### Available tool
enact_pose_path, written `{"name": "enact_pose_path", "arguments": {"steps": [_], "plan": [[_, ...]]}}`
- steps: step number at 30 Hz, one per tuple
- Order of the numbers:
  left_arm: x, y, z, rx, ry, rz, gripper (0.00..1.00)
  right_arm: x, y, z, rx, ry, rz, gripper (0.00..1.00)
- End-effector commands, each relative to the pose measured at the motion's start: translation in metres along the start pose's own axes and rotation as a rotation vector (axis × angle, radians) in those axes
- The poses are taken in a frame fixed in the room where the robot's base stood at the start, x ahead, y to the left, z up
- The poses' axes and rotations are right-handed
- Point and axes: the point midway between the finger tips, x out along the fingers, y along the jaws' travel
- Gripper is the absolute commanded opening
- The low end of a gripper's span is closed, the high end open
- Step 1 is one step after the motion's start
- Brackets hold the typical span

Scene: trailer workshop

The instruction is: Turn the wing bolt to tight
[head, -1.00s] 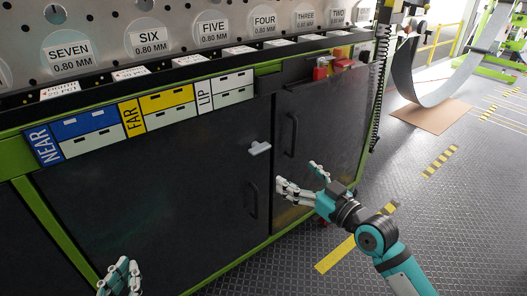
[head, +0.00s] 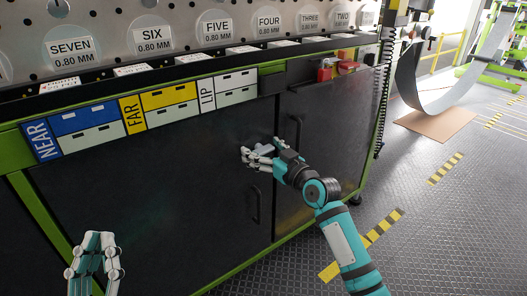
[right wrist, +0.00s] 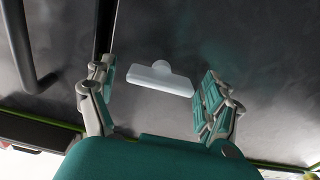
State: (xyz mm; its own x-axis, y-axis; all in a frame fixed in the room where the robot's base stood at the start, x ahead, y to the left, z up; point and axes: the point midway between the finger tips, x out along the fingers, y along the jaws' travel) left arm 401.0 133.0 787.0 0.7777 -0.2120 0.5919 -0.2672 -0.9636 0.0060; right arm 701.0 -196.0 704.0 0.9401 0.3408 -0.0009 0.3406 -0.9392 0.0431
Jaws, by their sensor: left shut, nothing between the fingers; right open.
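The wing bolt (head: 265,149) is a light grey T-shaped handle on the dark cabinet front, near the seam between the two doors. In the right wrist view the wing bolt (right wrist: 158,80) lies between the spread fingers, with its bar roughly across the picture and slightly tilted. My right gripper (head: 261,154) is open around the wing bolt, and gaps show on both sides in the wrist view. In the head view its fingers partly hide the bolt. My left gripper (head: 97,240) is shut and empty at the lower left, away from the bolt.
A vertical door handle (head: 254,204) is below the bolt and another handle (head: 296,131) is to its right. Labelled drawers (head: 170,98) line the cabinet above. Red items (head: 336,68) sit at the bench's right end. The floor to the right is open.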

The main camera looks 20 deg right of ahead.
Motion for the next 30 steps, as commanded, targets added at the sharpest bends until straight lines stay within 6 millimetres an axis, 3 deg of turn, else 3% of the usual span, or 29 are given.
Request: {"name": "enact_pose_path", "arguments": {"steps": [6,18,25,30], "plan": [[0.0,0.0,0.0,0.0,0.0,0.0,0.0,0.0,0.0,0.0,0.0,0.0,0.0,0.82],[0.0,0.0,0.0,0.0,-0.001,0.0,0.0,0.0,0.0,0.0,0.0,0.0,0.0,0.3],[0.001,0.0,0.002,0.0,-0.017,-0.001,0.0,0.0,0.0,-0.001,0.011,0.0,0.0,0.29],[-0.001,-0.004,0.026,0.006,-0.164,-0.007,0.0,0.0,0.001,-0.002,0.063,0.0,0.0,0.29]]}}
